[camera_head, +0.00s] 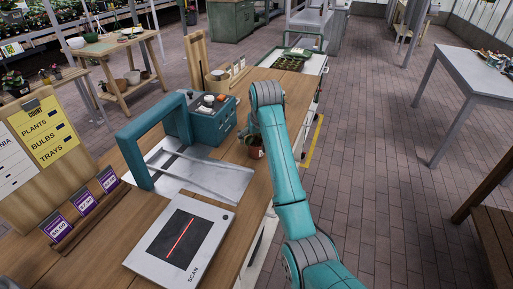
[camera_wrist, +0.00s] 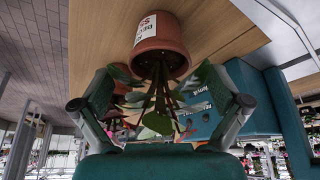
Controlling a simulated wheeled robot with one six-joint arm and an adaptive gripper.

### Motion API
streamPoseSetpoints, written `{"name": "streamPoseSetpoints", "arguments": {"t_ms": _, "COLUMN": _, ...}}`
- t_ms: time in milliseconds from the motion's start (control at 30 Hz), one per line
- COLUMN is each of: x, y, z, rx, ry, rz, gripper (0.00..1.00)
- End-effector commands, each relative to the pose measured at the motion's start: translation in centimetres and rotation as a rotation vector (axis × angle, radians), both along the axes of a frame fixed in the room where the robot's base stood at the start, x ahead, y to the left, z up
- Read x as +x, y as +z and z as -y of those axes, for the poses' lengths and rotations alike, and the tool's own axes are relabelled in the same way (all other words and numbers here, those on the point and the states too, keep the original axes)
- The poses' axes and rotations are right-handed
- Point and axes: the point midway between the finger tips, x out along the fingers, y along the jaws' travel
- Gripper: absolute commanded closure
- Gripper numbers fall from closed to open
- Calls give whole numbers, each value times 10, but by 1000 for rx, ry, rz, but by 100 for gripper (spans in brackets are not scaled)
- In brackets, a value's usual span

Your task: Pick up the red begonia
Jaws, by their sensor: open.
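In the wrist view, which shows the scene upside down, a terracotta pot (camera_wrist: 160,45) with a white label holds a plant with green leaves (camera_wrist: 160,122) and dark stems. The label is only partly readable, and I cannot make out red flowers clearly. My gripper (camera_wrist: 157,90) is open, with one finger on each side of the stems and leaves, just beyond the pot's rim. I cannot tell whether the fingers touch the plant. In the head view the pot (camera_head: 256,151) stands on the wooden counter, partly hidden by my arm, which also hides my gripper.
A teal arch (camera_head: 135,150), a scanner plate (camera_head: 180,246) and price cards (camera_head: 85,204) occupy the counter (camera_head: 232,172). A seedling tray (camera_head: 290,63) sits at its far end.

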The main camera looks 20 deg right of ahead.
Motion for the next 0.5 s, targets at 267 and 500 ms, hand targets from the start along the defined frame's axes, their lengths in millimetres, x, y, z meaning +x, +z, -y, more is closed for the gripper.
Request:
{"name": "streamPoseSetpoints", "arguments": {"t_ms": 267, "x": 12, "y": -36, "z": 1, "rx": 0, "ry": 0, "rz": -4, "gripper": 2}}
{"name": "streamPoseSetpoints", "arguments": {"t_ms": 500, "x": 15, "y": -42, "z": 1, "rx": 0, "ry": 0, "rz": -1, "gripper": 2}}
